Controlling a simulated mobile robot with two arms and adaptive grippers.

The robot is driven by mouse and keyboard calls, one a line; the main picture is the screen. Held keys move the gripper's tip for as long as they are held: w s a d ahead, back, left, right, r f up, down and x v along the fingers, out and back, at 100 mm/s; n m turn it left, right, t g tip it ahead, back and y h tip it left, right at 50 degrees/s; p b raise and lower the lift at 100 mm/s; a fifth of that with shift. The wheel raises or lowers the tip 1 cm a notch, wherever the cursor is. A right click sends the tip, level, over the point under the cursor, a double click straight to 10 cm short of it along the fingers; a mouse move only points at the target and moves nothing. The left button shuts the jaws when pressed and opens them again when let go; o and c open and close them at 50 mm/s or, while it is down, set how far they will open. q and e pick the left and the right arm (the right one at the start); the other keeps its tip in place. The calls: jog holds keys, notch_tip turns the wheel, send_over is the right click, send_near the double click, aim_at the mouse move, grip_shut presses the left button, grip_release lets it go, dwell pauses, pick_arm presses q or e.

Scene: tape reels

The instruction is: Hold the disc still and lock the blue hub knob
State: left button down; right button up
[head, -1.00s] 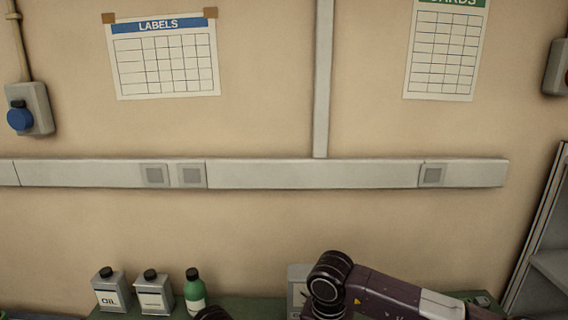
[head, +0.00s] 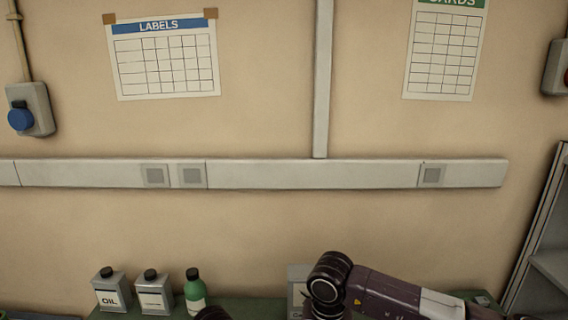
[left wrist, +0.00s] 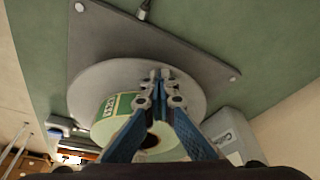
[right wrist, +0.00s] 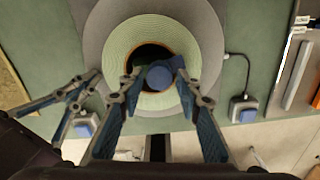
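The grey disc (right wrist: 212,38) lies on a grey plate, with a pale green tape roll (right wrist: 119,42) on it; the disc (left wrist: 84,82) and the labelled roll (left wrist: 112,108) also show in the left wrist view. The blue hub knob (right wrist: 160,75) sits in the roll's dark centre. My right gripper (right wrist: 158,76) is open, its fingertips on either side of the knob with gaps visible. My left gripper (left wrist: 160,75) has its fingertips nearly together over the disc's face near the rim; contact is unclear. The head view does not show the disc.
In the right wrist view, a blue-topped box (right wrist: 243,108) with a cable stands right of the disc and another blue-topped box (right wrist: 84,126) lies left. Cans (head: 111,290) and a green bottle (head: 195,291) stand at the bench's back, by the wall.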

pick_arm(q)
jog(key=shift+s+a+f, duration=0.15)
jog(key=shift+s+f, duration=0.1)
jog(key=shift+f, duration=0.2)
pick_arm(e)
jog(key=n, duration=0.5)
jog(key=shift+n, duration=0.3)
jog(key=n, duration=0.5)
jog(key=c, duration=0.8)
jog(key=o, duration=0.8)
jog(key=shift+r, duration=2.5)
pick_arm(q)
jog(key=shift+r, duration=0.1)
pick_arm(e)
jog(key=shift+r, duration=0.1)
